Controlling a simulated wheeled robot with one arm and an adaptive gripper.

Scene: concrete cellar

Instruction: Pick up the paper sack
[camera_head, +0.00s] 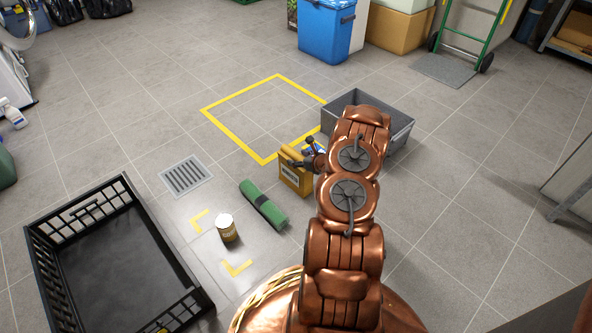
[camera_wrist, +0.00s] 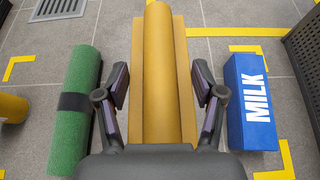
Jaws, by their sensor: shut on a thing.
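The paper sack (camera_head: 294,178) is mustard yellow with a rolled top and a printed label. It stands upright at the front corner of the yellow floor square; I cannot tell whether it touches the floor. In the wrist view the sack (camera_wrist: 160,75) lies between the two fingers, its rolled top running up the picture. My gripper (camera_head: 310,158) is at the sack's top, shut on it; the wrist view also shows my gripper (camera_wrist: 161,90) with a finger on each side. My arm hides part of the sack's right side.
A green roll (camera_head: 263,205) lies left of the sack, with a yellow can (camera_head: 227,229) beyond it. A blue milk carton (camera_wrist: 249,103) is close on the right. A grey crate (camera_head: 398,133) stands behind my arm. A black crate (camera_head: 168,260) is at lower left, near a drain (camera_head: 186,176).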

